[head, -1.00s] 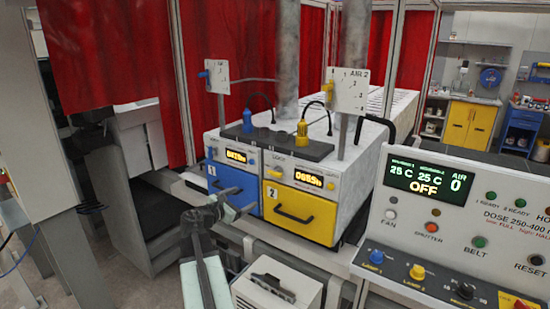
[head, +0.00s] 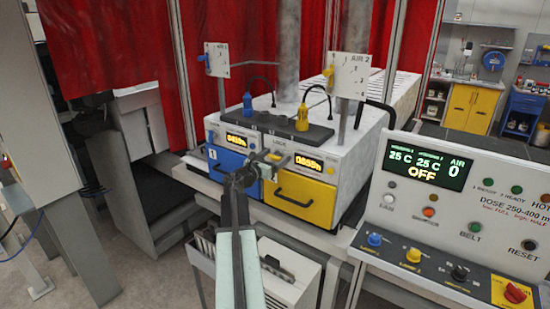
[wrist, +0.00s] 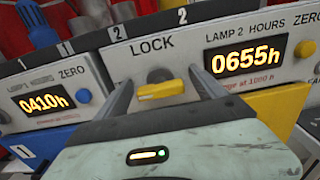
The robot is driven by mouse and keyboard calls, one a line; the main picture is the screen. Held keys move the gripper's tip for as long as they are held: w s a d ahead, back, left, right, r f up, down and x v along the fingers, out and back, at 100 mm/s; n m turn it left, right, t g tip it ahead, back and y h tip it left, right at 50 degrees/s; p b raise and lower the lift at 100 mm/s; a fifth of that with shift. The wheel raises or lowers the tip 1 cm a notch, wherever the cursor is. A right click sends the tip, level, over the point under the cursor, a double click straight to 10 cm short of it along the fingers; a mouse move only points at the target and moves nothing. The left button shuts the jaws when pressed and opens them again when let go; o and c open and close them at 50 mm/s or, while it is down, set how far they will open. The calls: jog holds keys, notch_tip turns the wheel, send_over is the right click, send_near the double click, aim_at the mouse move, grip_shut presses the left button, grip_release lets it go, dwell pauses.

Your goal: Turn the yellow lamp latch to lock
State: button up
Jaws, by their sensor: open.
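The yellow latch (wrist: 161,89) is a small oblong knob on the pale panel under the word LOCK in the wrist view. It lies nearly level, its left end a little lower. My gripper (wrist: 160,82) is open, one finger on each side of the latch. I cannot tell whether either finger touches it. In the head view my gripper (head: 271,160) is at the lamp unit's front, between the blue drawer (head: 226,162) and the yellow drawer (head: 304,194), and the latch is hidden or too small to make out.
The lamp 1 hours display (wrist: 42,101) reads 0410h and the lamp 2 display (wrist: 247,56) reads 0655h. A control console (head: 450,215) stands at the right. A white box (head: 285,272) stands below the drawers, close to my arm.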

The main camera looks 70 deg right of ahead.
jog(key=c, duration=1.2)
jog(key=shift+d, duration=0.25)
jog(key=shift+c, duration=0.8)
jog(key=shift+a, duration=0.2)
jog(key=shift+a+f+m, duration=0.1)
jog(key=shift+m, duration=0.6)
jog(key=m, duration=0.4)
jog(key=shift+s, duration=0.15)
jog(key=m, duration=0.3)
jog(key=shift+f+m, duration=0.1)
jog(key=shift+m, duration=0.3)
jog(key=m, duration=0.4)
jog(key=shift+s+a+f+m, duration=0.1)
jog(key=shift+s+m, duration=0.05)
jog(key=shift+m, duration=0.15)
jog(key=shift+m+b, duration=0.3)
jog(key=shift+m, duration=1.8)
